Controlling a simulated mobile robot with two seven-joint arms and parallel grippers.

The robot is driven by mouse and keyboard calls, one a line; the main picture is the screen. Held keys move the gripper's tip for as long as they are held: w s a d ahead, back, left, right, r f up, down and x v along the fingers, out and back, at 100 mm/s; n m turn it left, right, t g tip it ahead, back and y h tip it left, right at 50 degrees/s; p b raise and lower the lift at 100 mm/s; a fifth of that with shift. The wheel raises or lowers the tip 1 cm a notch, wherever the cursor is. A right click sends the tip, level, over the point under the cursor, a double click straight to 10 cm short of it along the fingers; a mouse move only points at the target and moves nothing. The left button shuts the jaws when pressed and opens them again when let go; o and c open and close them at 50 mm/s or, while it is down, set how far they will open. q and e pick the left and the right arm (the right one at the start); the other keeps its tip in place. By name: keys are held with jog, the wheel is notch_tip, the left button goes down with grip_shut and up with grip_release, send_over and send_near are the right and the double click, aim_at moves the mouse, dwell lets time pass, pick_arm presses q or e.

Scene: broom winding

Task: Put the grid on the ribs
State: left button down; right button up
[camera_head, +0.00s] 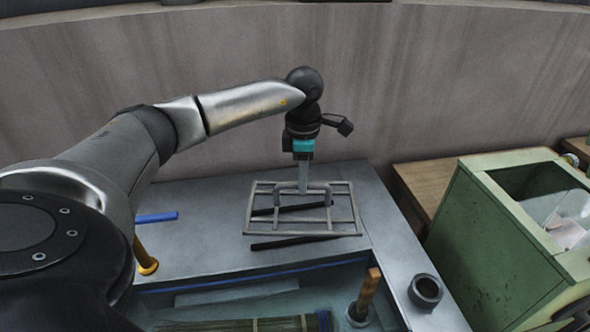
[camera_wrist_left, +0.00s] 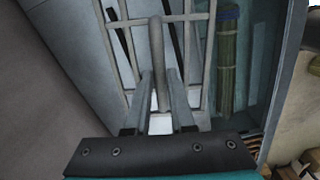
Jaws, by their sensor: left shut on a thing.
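The grey wire grid (camera_head: 310,234) with a raised handle is over the worktop at the back. It also shows in the left wrist view (camera_wrist_left: 187,18). My left gripper (camera_head: 304,184) points down and is shut on the grid's handle; its fingers show on either side of the handle in the left wrist view (camera_wrist_left: 160,88). Two dark ribs lie on the worktop: the front one (camera_head: 290,243) shows just beyond the grid's front bar, the rear one (camera_head: 300,208) through its openings. I cannot tell whether the grid touches them. My right gripper is out of view.
A sunken basin in front holds a bundle of bristles (camera_head: 270,325). A wooden handle (camera_head: 368,292) stands at its right. A dark ring (camera_head: 425,291) sits on the right worktop, a blue bar (camera_head: 157,217) at left. A green bin (camera_head: 490,240) stands right; a wall rises behind.

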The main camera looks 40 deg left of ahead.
pick_arm(q)
jog(key=shift+w+a+f+n, duration=0.1)
jog(key=shift+a+n, duration=1)
jog(key=shift+a, duration=0.1)
jog(key=shift+f+b, duration=1.05)
jog(key=shift+f, duration=0.15)
jog(key=shift+f+b, duration=1.2)
jog(key=shift+f, duration=0.9)
jog(key=c, duration=0.7)
grip_release()
jog(key=shift+f, duration=0.1)
notch_tip(320, 180, up, 15)
jog(key=p, duration=0.2)
notch_tip(320, 180, up, 8)
jog(key=f+p, duration=0.1)
jog(key=p, duration=0.7)
send_over(295, 200)
jog(key=shift+r, duration=0.2)
